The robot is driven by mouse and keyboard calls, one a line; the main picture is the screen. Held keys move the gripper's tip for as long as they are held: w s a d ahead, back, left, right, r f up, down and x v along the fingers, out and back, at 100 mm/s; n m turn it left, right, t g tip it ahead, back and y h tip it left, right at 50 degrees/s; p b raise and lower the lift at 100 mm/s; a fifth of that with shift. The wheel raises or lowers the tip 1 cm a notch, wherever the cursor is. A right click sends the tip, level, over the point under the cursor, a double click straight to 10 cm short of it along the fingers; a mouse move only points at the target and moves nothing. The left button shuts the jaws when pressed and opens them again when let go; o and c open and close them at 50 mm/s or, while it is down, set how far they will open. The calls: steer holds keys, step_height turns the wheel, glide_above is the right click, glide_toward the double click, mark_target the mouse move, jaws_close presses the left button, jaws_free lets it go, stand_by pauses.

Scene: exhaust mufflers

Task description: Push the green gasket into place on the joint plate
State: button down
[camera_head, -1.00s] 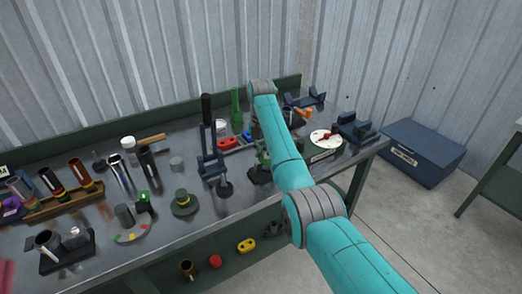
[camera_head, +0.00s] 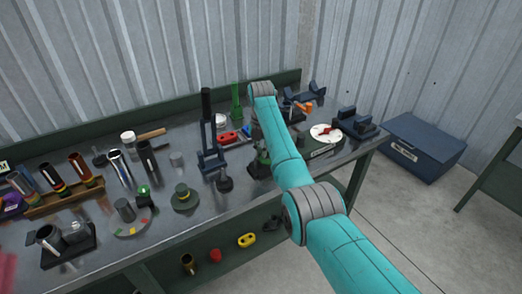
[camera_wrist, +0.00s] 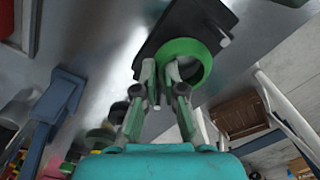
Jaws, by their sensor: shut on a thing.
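In the wrist view the green gasket (camera_wrist: 180,47) is a thick ring at the upper middle. It overlaps the near part of a black joint plate (camera_wrist: 216,17), which has a pale pin (camera_wrist: 225,42) beside the ring. My gripper (camera_wrist: 161,76) is shut on the near left rim of the gasket, with its fingertips close together there. I cannot tell whether the gasket touches the plate or is held just above it. In the head view my arm hides the gasket and most of the plate.
On the bench, a dark blue stand (camera_head: 210,160) is left of my arm. A white dial (camera_head: 325,133) and a blue fixture (camera_head: 354,122) are on the right. Several tubes sit in a wooden rack (camera_head: 65,200) at the left. The bench's front middle has bare metal.

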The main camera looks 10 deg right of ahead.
steer(key=shift+f, duration=0.9)
steer(key=c, duration=1.2)
jaws_free()
